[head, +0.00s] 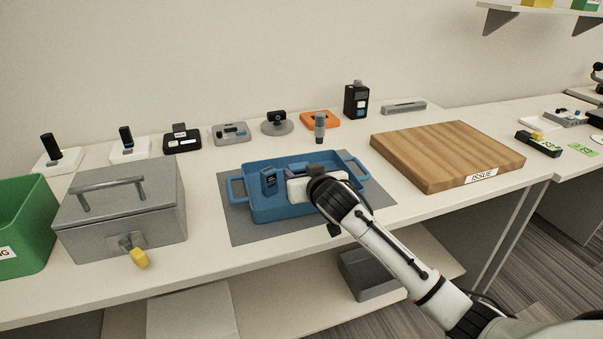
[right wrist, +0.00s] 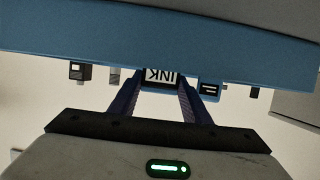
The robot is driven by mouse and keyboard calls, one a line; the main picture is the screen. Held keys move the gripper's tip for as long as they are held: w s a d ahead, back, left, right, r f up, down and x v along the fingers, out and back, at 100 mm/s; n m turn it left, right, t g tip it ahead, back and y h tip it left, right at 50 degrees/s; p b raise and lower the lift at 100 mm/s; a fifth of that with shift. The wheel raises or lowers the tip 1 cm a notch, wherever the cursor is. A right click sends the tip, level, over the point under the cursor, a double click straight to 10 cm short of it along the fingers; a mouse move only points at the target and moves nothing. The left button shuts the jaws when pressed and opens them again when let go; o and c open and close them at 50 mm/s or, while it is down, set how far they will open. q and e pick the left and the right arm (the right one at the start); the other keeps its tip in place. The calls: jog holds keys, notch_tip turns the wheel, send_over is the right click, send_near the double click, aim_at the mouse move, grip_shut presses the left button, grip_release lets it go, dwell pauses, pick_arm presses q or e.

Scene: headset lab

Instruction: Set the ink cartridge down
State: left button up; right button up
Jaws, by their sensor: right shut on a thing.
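My right gripper (head: 312,178) reaches over the blue tray (head: 233,190) from the right in the head view. In the right wrist view its fingers (right wrist: 160,85) are shut on the ink cartridge (right wrist: 161,75), whose white INK label reads upside down. The cartridge is largely hidden behind my gripper in the head view, so I cannot tell whether it touches the tray floor. The tray's blue wall (right wrist: 60,48) spans the top of the wrist view. A small dark-blue item (head: 269,180) stands at the left inside the tray. My left gripper is out of view.
The tray rests on a grey mat (head: 240,230). A grey lidded metal box (head: 120,215) and green bin (head: 25,225) stand left. A wooden board marked ISSUE (head: 445,150) lies right. Several small devices and stands, including an orange one (head: 319,121), line the back.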

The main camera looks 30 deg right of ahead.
jog(key=o, duration=1.1)
jog(key=shift+f, duration=0.1)
jog(key=shift+c, duration=0.2)
jog(key=shift+r, duration=0.3)
jog(key=shift+s+a, duration=0.15)
jog(key=shift+s, duration=0.2)
jog(key=v, duration=1.1)
jog(key=shift+p, duration=0.35)
jog(key=shift+s, duration=0.15)
